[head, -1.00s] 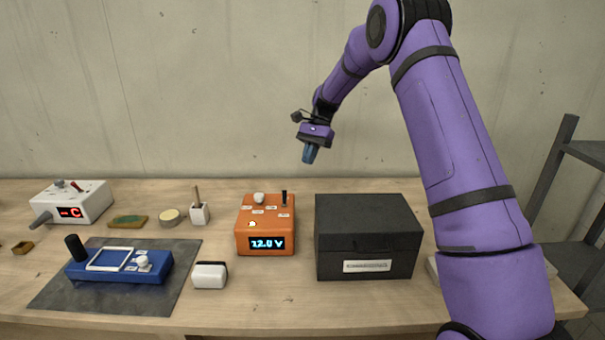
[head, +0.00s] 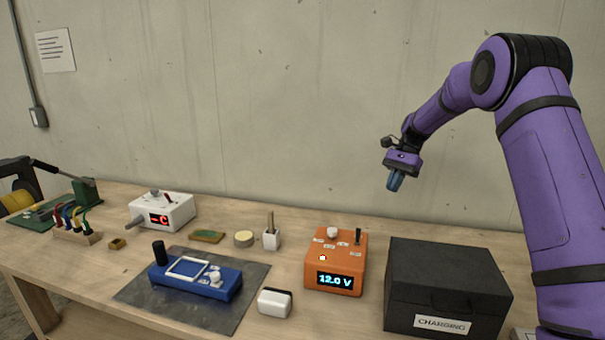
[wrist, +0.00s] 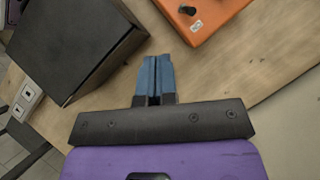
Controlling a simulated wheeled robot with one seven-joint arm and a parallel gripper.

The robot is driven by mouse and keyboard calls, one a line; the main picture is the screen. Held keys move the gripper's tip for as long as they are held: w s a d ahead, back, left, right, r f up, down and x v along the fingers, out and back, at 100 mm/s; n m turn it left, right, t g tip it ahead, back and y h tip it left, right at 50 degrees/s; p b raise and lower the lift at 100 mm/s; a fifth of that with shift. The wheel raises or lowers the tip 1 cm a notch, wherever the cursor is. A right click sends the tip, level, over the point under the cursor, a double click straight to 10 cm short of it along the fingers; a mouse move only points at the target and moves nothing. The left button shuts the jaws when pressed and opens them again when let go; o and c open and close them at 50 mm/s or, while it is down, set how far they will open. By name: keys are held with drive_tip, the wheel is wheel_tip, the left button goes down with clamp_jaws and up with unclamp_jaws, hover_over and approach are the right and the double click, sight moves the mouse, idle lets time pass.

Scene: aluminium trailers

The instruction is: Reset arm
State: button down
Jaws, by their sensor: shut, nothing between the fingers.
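My purple arm reaches in from the right in the head view. My gripper (head: 395,181) hangs in the air above the bench, pointing down, behind and above the gap between the orange power supply and the black box. In the wrist view my gripper (wrist: 154,68) has its two blue fingers side by side, closed together with nothing between them. It touches nothing that I can see.
The orange power supply (head: 323,263) reads 12.0 V. The black box (head: 440,270), labelled CHARGING, stands to its right. A blue device (head: 200,280) lies on a grey mat (head: 135,291). A white device (head: 175,213) stands behind it. A white block (head: 274,303) sits in front.

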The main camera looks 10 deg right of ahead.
drive_tip(key=s+a+r+n+t+h, duration=0.2)
drive_tip(key=s+r+n, duration=0.1)
drive_tip(key=s+r, duration=0.6)
drive_tip(key=s+a+r+n+t+h, duration=0.1)
drive_tip(key=s+a+r+n+t, duration=0.15)
drive_tip(key=s+r, duration=0.7)
drive_tip(key=s+f+n+t+h, duration=0.1)
drive_tip(key=s+f+n+t, duration=0.1)
drive_tip(key=s, duration=1)
drive_tip(key=s+f+n+t+h, duration=0.1)
drive_tip(key=s+f+n+t, duration=0.2)
drive_tip(key=s, duration=1)
drive_tip(key=shift+a+h, duration=0.3)
drive_tip(key=shift+a, duration=0.05)
